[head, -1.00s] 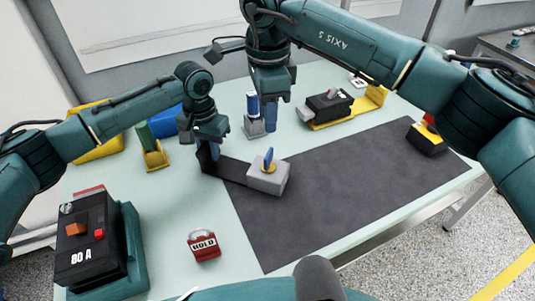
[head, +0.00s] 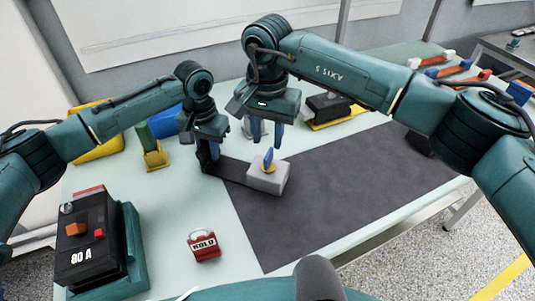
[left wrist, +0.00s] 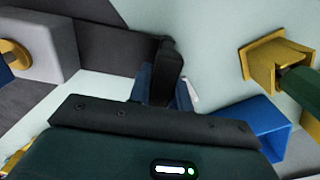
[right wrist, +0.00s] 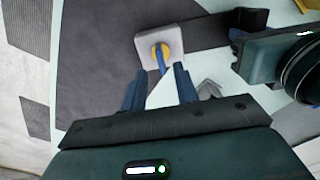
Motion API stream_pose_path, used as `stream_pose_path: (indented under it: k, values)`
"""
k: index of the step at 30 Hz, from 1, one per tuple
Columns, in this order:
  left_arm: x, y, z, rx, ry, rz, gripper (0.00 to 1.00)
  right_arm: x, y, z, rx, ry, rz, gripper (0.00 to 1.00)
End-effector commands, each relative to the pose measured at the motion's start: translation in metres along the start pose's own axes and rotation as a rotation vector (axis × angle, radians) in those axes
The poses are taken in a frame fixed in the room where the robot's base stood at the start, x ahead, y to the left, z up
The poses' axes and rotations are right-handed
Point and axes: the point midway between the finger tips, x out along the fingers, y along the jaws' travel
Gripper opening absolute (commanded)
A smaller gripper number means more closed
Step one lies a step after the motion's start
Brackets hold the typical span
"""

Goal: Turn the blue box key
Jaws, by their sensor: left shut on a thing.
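The blue key (head: 268,157) stands in a yellow collar on top of a light grey box (head: 266,181). The box lies at the left edge of the dark mat, with a black bar (head: 232,170) running left from it. My left gripper (head: 208,160) is shut on the upright black handle (left wrist: 169,66) at the bar's end. My right gripper (head: 267,137) is open and empty, just behind and above the key. In the right wrist view the key (right wrist: 161,62) lies ahead, roughly in line with the gap between the fingers (right wrist: 160,88), apart from them.
A black 80 A breaker (head: 88,240) in a teal holder stands at the front left, with a red HOLD tag (head: 204,246) to its right.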

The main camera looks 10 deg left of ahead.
Motion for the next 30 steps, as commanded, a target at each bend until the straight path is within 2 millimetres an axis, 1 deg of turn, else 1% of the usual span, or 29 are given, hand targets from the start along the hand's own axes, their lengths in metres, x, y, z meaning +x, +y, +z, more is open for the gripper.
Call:
stream_pose_path:
  k: [1,3,6,10,15,22,23,30]
  values:
    - [-0.001,0.0,0.0,0.0,0.001,0.0,0.0,0.012,0.001,0.001,0.001,-0.005,0.002,0.3]
    - [-0.001,0.0,0.0,-0.001,0.001,0.0,0.0,0.026,0.0,0.001,0.001,-0.004,0.002,0.3]
    - [-0.001,0.0,0.0,-0.001,0.001,0.0,0.0,0.042,0.001,0.001,0.002,-0.003,0.001,0.3]
    - [-0.001,0.0,0.0,-0.001,0.001,0.0,0.0,0.056,0.0,0.0,0.003,-0.002,0.001,0.3]
    - [-0.001,0.0,0.0,-0.001,0.001,0.0,0.0,0.063,0.0,0.0,0.002,-0.001,0.0,0.3]
    - [-0.001,0.0,0.0,-0.001,0.001,0.0,0.0,0.064,0.0,0.0,0.002,0.0,0.0,0.3]
    - [-0.001,0.0,0.0,-0.001,0.001,0.0,0.0,0.064,0.0,0.0,0.002,0.0,0.0,0.28]
    - [-0.001,0.0,0.0,-0.001,0.001,0.0,0.0,0.063,0.0,0.0,0.002,0.0,0.0,0.09]
